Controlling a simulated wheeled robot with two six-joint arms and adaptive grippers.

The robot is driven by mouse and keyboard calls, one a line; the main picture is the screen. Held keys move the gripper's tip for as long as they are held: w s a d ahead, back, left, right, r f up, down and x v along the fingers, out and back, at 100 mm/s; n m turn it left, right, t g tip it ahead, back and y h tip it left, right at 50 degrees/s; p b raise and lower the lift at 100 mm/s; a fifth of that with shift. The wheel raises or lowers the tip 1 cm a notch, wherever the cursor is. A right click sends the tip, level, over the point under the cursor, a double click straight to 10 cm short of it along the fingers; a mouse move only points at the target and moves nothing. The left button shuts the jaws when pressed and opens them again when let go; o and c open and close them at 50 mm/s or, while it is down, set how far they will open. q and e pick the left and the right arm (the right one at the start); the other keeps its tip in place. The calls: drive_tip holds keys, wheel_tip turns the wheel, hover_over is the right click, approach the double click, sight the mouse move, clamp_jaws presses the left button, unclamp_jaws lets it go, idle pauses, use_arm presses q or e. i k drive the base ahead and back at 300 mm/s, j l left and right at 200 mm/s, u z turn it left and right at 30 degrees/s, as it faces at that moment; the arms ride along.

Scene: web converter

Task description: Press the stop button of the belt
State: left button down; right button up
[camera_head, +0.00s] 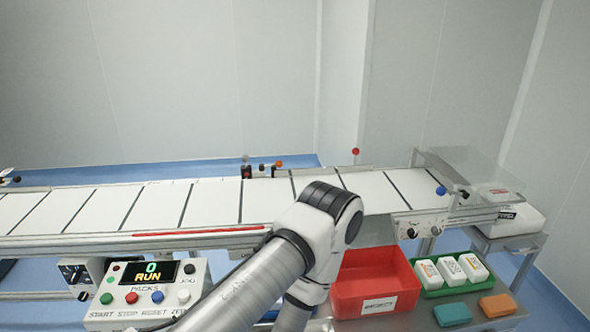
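The control box (120,318) stands at the lower left, in front of the belt (155,207). Its display (148,273) reads 0 and RUN, with PACKS below. The red stop button (131,298) is above the STOP label, between the green start button (106,298) and the blue reset button (157,297). My arm rises from the bottom edge just right of the box and bends at a joint over the belt's near edge. Neither gripper is in view, and no finger shows at the stop button.
A red bin (372,265) stands right of my arm. Beside it are a green tray (428,290) with white packs, a teal block (452,314) and an orange block (497,305). A clear cover (470,170) stands over the belt's right end. A knob box (80,272) is left of the display.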

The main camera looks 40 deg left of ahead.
sight(132, 297)
drive_tip(key=k+u, duration=0.2)
drive_tip(key=u, duration=1.85)
